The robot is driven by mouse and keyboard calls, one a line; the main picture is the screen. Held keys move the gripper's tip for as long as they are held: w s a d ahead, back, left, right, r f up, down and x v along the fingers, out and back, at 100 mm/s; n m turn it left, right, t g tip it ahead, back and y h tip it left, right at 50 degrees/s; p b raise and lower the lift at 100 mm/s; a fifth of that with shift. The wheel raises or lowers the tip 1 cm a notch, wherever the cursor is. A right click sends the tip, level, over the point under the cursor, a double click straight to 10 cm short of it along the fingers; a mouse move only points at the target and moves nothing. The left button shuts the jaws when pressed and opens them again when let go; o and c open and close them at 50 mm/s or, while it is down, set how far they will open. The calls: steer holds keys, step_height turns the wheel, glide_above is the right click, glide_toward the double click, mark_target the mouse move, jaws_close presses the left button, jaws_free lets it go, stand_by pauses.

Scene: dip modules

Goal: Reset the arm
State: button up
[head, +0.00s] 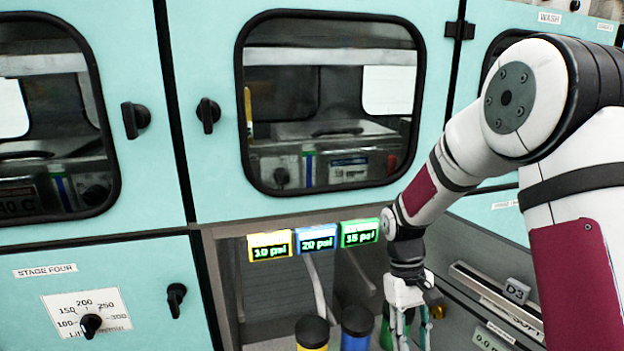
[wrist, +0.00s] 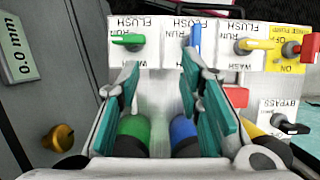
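My arm reaches in from the right in the head view. My gripper (head: 408,328) points down in front of the open bay below the pressure displays. In the wrist view my gripper (wrist: 160,88) has its two teal-padded fingers spread apart, with nothing held between them. The fingers hang over a white valve panel (wrist: 160,88), which appears upside down. A green-handled valve (wrist: 128,39) and a blue-handled valve (wrist: 195,36) lie beyond the fingertips. Tops of green (wrist: 135,128) and blue (wrist: 184,130) cylinders show between the fingers.
Yellow (wrist: 254,45), red (wrist: 300,48) and black bypass (wrist: 290,127) handles are at the right. Yellow (head: 312,332) and blue (head: 356,328) cylinders stand left of my gripper. Teal cabinet doors (head: 210,100) rise behind. A brass knob (wrist: 60,138) protrudes from the grey side panel.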

steer(key=s+r+m+t+p, duration=0.1)
steer(key=s+r+t, duration=0.1)
steer(key=s+r, duration=0.5)
steer(key=s+r+m+t+p, duration=0.1)
steer(key=s+r+t+p, duration=0.1)
steer(key=r, duration=0.9)
steer(key=s+r+t+p, duration=0.1)
steer(key=s+r+t, duration=0.1)
steer(key=s+r, duration=0.2)
steer(key=s+r+m+t+y+p, duration=0.1)
steer(key=s+r, duration=0.4)
steer(key=s, duration=0.6)
steer(key=shift+a+t+p, duration=0.15)
steer(key=shift+t+p, duration=0.15)
steer(key=shift+t, duration=0.4)
